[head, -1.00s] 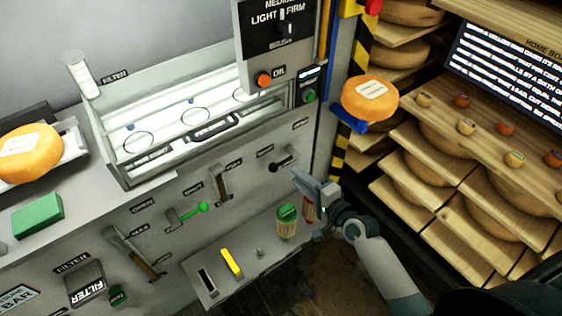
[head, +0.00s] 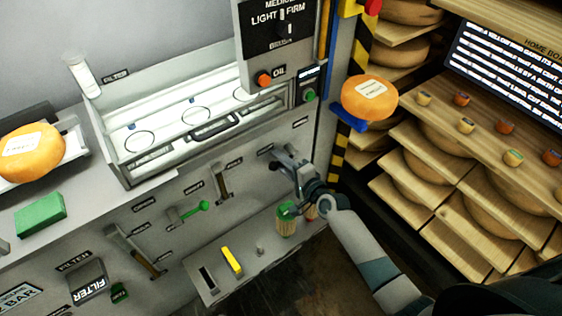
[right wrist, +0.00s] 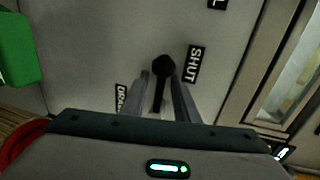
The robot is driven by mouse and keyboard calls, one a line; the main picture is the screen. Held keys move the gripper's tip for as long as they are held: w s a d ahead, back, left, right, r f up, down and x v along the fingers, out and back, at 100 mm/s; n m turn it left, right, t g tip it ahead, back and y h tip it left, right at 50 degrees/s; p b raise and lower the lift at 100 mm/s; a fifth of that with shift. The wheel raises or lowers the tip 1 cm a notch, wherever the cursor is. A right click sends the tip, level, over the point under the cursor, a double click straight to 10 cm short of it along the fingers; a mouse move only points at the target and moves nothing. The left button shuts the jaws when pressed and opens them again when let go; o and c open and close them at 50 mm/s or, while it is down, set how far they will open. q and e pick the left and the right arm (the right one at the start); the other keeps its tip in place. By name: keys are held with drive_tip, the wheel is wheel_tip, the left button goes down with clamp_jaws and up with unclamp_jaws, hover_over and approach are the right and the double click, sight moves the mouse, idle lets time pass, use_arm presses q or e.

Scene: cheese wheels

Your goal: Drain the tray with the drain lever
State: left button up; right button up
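The drain lever (right wrist: 162,75) is a black stick with a round black knob on the grey front panel. In the right wrist view it stands between the two fingers of my right gripper (right wrist: 161,82), with a gap visible on at least one side. A SHUT label (right wrist: 194,64) is beside the knob, and a partly hidden DRAIN label (right wrist: 121,97) is beyond the left finger. In the head view my right gripper (head: 284,163) is at the panel and mostly covers the lever. The white tray (head: 165,150) with several rings in it lies above. My left gripper is out of view.
Cheese shelves (head: 455,195) stand at the right.

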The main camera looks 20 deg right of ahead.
clamp_jaws()
drive_tip(key=shift+d+r+m+y, duration=0.1)
drive_tip(key=shift+r+m+y, duration=0.1)
drive_tip(key=shift+r+m, duration=0.35)
drive_tip(key=shift+r+m+y, duration=0.2)
drive_tip(key=shift+m, duration=0.55)
drive_tip(key=m, duration=0.1)
drive_tip(key=r+m+y, duration=0.1)
drive_tip(key=shift+w+d+r+m, duration=0.2)
drive_tip(key=shift+d+r+m, duration=0.05)
drive_tip(key=shift+d+m, duration=0.15)
drive_tip(key=m, duration=0.1)
drive_tip(key=d+r+m, duration=0.1)
drive_tip(key=m+y, duration=0.1)
drive_tip(key=m, duration=0.1)
drive_tip(key=shift+w+d+r, duration=0.15)
drive_tip(key=shift+w+r, duration=0.1)
drive_tip(key=shift+r, duration=0.05)
drive_tip(key=m, duration=0.1)
drive_tip(key=d+m, duration=0.1)
drive_tip(key=d+r+m, duration=0.1)
drive_tip(key=m, duration=0.1)
drive_tip(key=shift+w+y, duration=0.35)
drive_tip(key=shift+y, duration=0.05)
